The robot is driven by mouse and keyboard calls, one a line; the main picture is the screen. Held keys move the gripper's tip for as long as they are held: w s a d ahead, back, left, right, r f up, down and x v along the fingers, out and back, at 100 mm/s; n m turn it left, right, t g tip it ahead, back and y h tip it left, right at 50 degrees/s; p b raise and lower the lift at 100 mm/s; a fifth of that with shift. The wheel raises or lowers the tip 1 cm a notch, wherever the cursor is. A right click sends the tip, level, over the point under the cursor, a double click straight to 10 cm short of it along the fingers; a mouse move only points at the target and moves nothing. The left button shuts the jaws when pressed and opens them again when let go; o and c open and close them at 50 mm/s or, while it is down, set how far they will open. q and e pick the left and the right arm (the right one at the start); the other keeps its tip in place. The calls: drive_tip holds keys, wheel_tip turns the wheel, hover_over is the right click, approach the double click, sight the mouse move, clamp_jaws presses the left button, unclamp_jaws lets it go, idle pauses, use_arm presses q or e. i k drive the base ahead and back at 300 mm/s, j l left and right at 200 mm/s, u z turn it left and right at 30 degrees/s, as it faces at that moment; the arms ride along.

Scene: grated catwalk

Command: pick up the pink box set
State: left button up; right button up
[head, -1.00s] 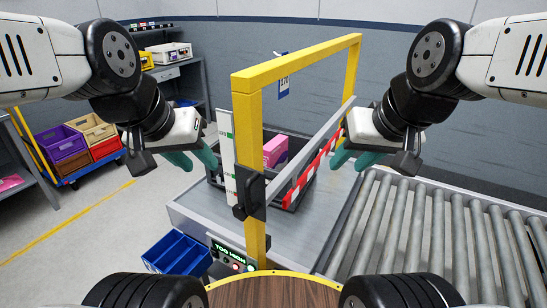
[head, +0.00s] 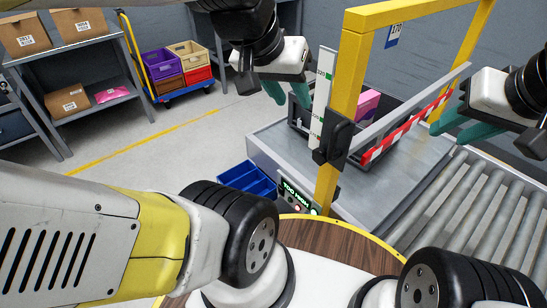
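The pink box set (head: 367,104) sits in a dark crate (head: 402,143) on the metal table, behind the yellow frame. Only part of it shows; the frame's post and bar hide the rest. My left gripper (head: 287,97) is open and empty, left of the white gauge strip and apart from the pink box set. My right gripper (head: 462,126) is open and empty, right of the crate, near the red-and-white striped bar (head: 405,125).
The yellow frame (head: 346,70) stands close in front of the crate. A display (head: 297,192) reads "TOO HIGH". Blue bins (head: 248,180) are below left, rollers (head: 480,200) right. Shelves hold cartons (head: 68,98) and a pink packet (head: 112,94); a cart (head: 185,90) holds coloured crates.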

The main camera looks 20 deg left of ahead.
sight(368, 100)
drive_tip(key=k+j, duration=0.1)
drive_tip(key=j, duration=0.25)
drive_tip(key=k+j, duration=0.1)
drive_tip(key=j, duration=0.25)
drive_tip(key=k+j, duration=0.1)
drive_tip(key=j, duration=0.2)
drive_tip(key=i+j, duration=0.35)
drive_tip(key=j, duration=0.15)
drive_tip(key=i+j, duration=0.3)
drive_tip(key=j, duration=0.15)
drive_tip(key=j+u, duration=0.05)
